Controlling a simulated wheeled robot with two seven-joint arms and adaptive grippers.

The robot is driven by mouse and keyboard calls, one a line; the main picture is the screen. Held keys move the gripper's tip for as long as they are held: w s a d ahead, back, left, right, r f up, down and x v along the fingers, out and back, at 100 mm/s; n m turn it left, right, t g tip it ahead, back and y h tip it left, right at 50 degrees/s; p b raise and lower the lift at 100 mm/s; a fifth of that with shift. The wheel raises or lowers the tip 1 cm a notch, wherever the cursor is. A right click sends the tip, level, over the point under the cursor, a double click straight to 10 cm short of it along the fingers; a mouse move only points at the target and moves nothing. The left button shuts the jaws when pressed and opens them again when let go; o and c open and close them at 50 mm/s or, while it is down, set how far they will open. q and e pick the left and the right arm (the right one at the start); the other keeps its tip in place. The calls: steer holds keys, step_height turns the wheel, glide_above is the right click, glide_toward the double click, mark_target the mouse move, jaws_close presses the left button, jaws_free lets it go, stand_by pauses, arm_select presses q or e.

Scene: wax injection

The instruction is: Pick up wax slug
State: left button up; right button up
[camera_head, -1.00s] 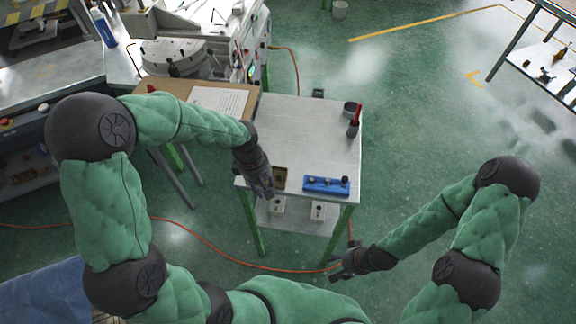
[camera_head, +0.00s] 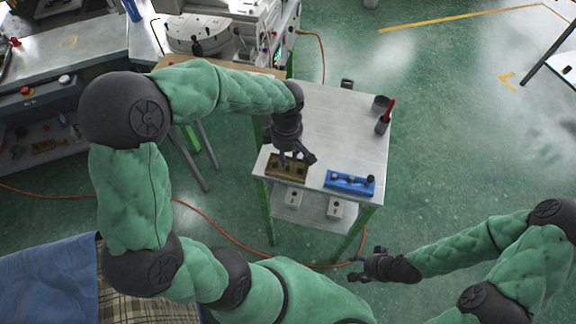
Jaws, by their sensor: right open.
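A small brown tray (camera_head: 300,172) sits at the near left of the metal table. It seems to hold small pieces, but a wax slug cannot be made out clearly. My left gripper (camera_head: 291,163) points down at this tray from above and partly hides it. Its fingers are at or just above the tray, and I cannot tell whether they hold anything. My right gripper (camera_head: 357,266) is open and empty, low in front of the table and away from it.
A blue block (camera_head: 350,184) with dark knobs lies to the right of the tray. A dark cup (camera_head: 381,103) and a red-handled tool (camera_head: 387,116) stand at the table's right edge. The middle of the metal table (camera_head: 345,135) is clear. An orange cable (camera_head: 215,232) runs across the floor.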

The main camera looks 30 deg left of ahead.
mark_target(288, 169)
arm_select(q)
steer(key=f+b, duration=0.1)
steer(key=f, duration=0.4)
steer(key=shift+w+f+b, duration=0.1)
steer(key=shift+w+b, duration=0.1)
steer(key=shift+b, duration=0.1)
jaws_close()
